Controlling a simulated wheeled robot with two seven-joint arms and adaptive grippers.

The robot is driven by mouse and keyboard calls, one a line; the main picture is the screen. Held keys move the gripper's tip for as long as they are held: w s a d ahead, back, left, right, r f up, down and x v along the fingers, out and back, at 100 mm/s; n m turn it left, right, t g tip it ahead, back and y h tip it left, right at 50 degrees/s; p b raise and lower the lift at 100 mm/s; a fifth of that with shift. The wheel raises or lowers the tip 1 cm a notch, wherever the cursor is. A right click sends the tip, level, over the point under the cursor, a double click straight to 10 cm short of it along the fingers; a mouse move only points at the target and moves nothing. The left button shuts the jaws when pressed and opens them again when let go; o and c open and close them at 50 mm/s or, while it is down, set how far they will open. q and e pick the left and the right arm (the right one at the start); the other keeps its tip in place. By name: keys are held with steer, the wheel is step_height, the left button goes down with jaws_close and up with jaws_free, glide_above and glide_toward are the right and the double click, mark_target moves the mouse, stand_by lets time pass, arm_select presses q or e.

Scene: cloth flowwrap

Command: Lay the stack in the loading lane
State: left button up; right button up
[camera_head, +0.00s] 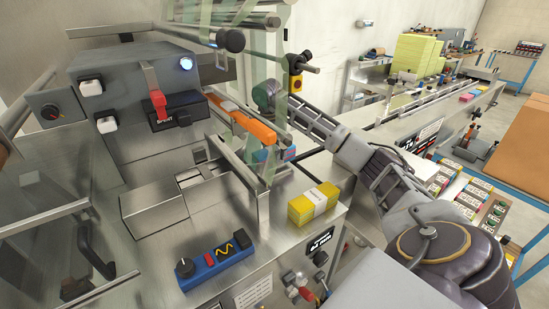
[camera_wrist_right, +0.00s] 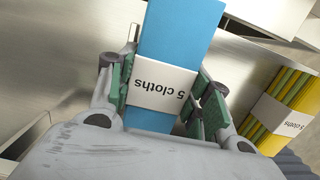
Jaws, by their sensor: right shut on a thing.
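In the wrist view, my right gripper (camera_wrist_right: 163,93) is shut on a blue stack of cloths (camera_wrist_right: 178,35) with a white paper band marked "5 cloths". Its green finger pads press on both sides of the band. In the head view, a blue patch that looks like this stack (camera_head: 287,153) shows beside the metal lane, partly hidden by a clear sheet. The loading lane (camera_head: 240,172) is a steel channel on the machine, with orange pieces (camera_head: 255,127) farther along it. My left gripper is not in view.
A yellow banded stack (camera_head: 313,203) lies on the steel deck near its front edge; it also shows in the wrist view (camera_wrist_right: 285,112). A blue control box (camera_head: 215,263) sits at the front. Rollers and clear film hang above the lane. Several stacks fill a rack at right.

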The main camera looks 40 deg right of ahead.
step_height(320, 180, down, 3)
steer(key=shift+r, duration=0.2)
steer(key=shift+f, duration=0.25)
steer(key=o, duration=0.8)
steer(key=shift+c, duration=0.2)
steer(key=o, duration=0.3)
steer(key=shift+o, duration=0.2)
steer(key=shift+r, duration=0.4)
steer(key=shift+a+r, duration=0.1)
steer(key=shift+r, duration=0.55)
step_height(320, 180, up, 5)
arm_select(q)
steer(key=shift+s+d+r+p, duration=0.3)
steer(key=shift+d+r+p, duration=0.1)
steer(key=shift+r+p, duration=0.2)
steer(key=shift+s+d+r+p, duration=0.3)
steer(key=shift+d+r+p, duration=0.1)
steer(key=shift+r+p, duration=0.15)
arm_select(e)
step_height(320, 180, up, 5)
glide_above(276, 168)
steer(key=a, duration=0.2)
steer(key=shift+w, duration=0.25)
